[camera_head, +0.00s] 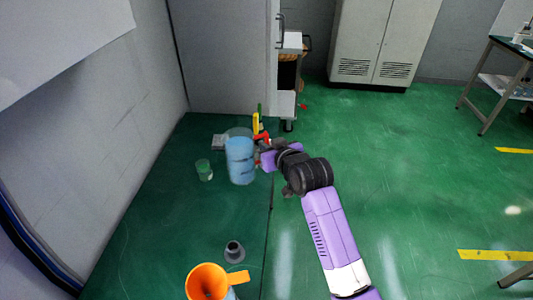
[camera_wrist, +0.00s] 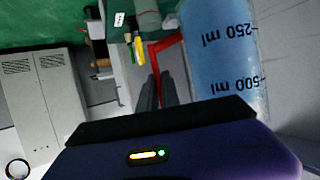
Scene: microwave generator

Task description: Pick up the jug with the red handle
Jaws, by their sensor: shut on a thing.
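The jug (camera_head: 240,163) is clear with blue contents and stands out near the far end of the dark green worktop. Its red handle (camera_head: 262,137) is on its right side, towards my gripper (camera_head: 268,156). In the wrist view the jug (camera_wrist: 222,50) fills the right part, with upside-down 250 ml and 500 ml marks. The red handle (camera_wrist: 180,58) reaches my gripper's dark fingers (camera_wrist: 161,90), which are shut on it. The exact contact is partly hidden. I cannot tell whether the jug's base touches the worktop.
A small green-tinted cup (camera_head: 204,171) stands left of the jug. Yellow and green tools (camera_head: 256,122) are behind it. A grey funnel-like piece (camera_head: 234,252) and an orange-topped jug (camera_head: 206,282) are at the near end. The worktop between is clear.

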